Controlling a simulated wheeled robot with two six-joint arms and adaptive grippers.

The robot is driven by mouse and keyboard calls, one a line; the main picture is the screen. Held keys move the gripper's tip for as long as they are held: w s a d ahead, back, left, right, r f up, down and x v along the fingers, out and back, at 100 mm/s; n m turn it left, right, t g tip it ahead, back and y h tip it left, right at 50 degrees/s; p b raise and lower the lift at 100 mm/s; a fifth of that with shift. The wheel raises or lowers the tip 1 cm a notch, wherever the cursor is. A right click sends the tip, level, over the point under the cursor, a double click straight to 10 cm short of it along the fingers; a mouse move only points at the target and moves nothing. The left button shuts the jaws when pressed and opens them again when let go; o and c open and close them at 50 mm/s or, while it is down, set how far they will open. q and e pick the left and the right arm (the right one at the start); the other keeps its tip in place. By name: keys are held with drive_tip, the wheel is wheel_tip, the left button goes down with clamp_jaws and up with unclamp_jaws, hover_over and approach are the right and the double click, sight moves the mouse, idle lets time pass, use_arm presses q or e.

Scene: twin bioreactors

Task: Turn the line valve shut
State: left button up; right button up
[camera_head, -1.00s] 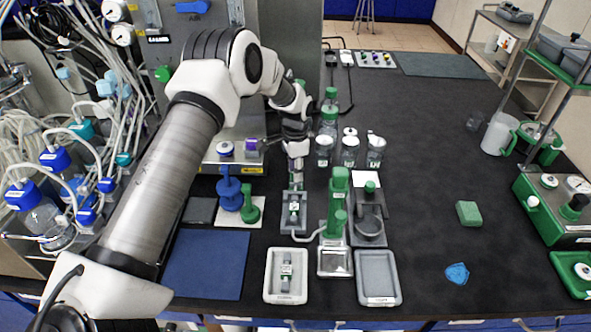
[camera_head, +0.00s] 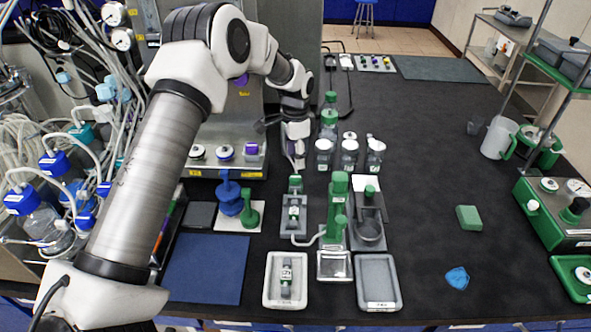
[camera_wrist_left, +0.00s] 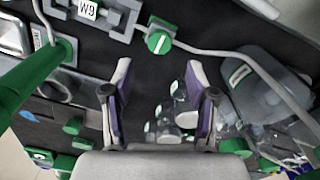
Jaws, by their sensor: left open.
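The line valve shows as a round green knob (camera_wrist_left: 160,40) with a pale slanted bar, set on a grey tube in the left wrist view. In the head view the green knob (camera_head: 295,183) sits at the back end of a small grey fixture (camera_head: 294,222). A label reading W9 (camera_wrist_left: 87,10) is on the fixture. My left gripper (camera_wrist_left: 158,85) is open and empty, with the knob beyond and between its fingertips. In the head view my left gripper (camera_head: 296,160) points down just behind the knob, seemingly apart from it. My right gripper is out of view.
A green upright column (camera_head: 338,205) stands right of the fixture. Capped bottles (camera_head: 349,155) stand behind and right of the gripper. A blue stand (camera_head: 229,195) and green stand (camera_head: 250,210) are at left. The right bench is mostly clear.

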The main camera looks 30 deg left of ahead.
use_arm(q)
wheel_tip(320, 180, up, 5)
drive_tip(key=shift+f, duration=0.1)
idle(0.4)
